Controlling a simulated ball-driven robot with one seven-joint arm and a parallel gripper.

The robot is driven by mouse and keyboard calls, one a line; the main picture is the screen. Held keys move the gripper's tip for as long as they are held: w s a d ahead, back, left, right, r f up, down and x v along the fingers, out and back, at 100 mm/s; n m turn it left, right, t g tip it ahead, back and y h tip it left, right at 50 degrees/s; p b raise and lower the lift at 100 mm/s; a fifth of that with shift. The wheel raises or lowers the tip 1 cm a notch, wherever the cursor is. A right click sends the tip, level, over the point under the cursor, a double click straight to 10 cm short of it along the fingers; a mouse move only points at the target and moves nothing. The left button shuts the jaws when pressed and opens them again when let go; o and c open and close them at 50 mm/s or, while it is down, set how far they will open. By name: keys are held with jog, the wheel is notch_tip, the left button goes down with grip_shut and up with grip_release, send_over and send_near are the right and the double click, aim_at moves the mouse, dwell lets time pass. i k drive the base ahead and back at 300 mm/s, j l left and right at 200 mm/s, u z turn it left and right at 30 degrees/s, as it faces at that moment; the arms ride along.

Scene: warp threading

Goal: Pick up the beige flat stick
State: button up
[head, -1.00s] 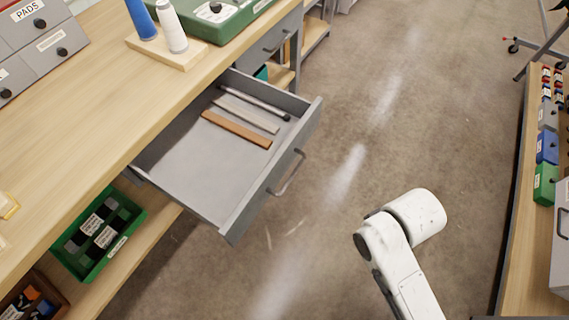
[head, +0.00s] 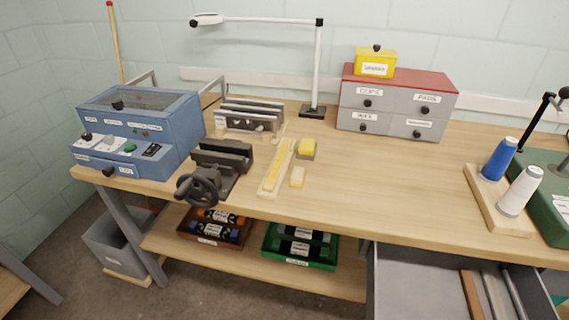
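The open grey drawer (head: 415,285) is at the bottom right of the head view, cut off by the lower edge. Three long thin pieces lie side by side in its right part. One is a brown flat stick (head: 470,296). Beside it is a paler, grey-beige flat stick (head: 492,296), which looks like the beige flat stick. To its right is a dark thin rod (head: 514,293). Their near ends run out of the picture. My gripper is not in view, so whether it is open or shut does not show.
The wooden workbench (head: 350,195) stands above the drawer. On it are a blue machine (head: 140,130), a dark vise (head: 220,165), a pale board with a yellow strip (head: 276,170), a grey drawer cabinet (head: 395,108) and thread spools (head: 519,190). Bins sit on the lower shelf.

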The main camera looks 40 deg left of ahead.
aim_at(269, 183)
jog(key=u, duration=1.2)
jog(key=i+l+u, duration=0.15)
jog(key=u, duration=0.35)
jog(key=i+l+u, duration=0.1)
jog(key=l+u, duration=0.35)
jog(key=i+l+u, duration=0.1)
jog(key=l+u, duration=0.15)
jog(key=u, duration=0.25)
